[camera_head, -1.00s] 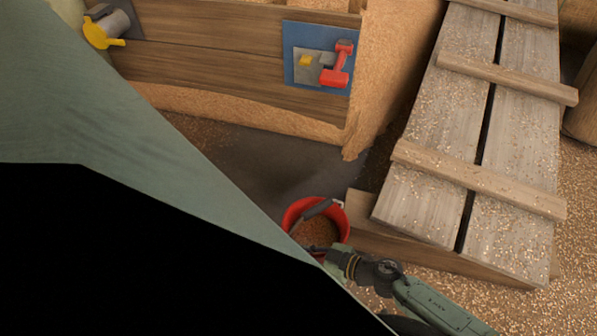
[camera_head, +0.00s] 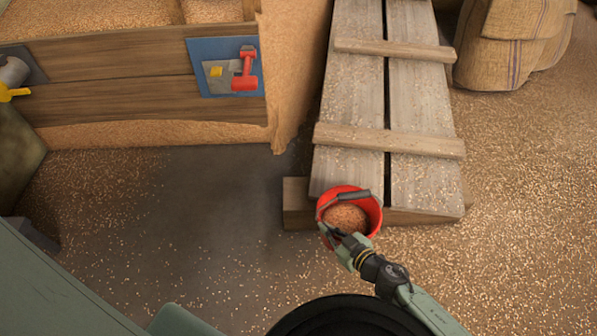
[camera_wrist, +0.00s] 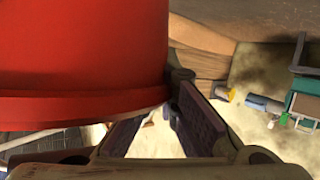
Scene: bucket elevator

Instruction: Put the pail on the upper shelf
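The red pail (camera_head: 376,217) holds brown grain and has a handle with a grey grip. In the head view it hangs in front of the low end of the plank ramp. My gripper (camera_head: 334,236) is at the pail's near left rim and appears shut on it; the exact contact is hidden. I cannot make out an upper shelf in either view.
The plank ramp (camera_head: 350,95) with cross battens rises away behind the pail. A wooden grain bin (camera_head: 110,85) with a blue panel and red lever (camera_head: 245,70) stands left. Burlap sacks (camera_head: 510,45) stand at the upper right. Grain-strewn floor (camera_head: 520,200) is open at the right.

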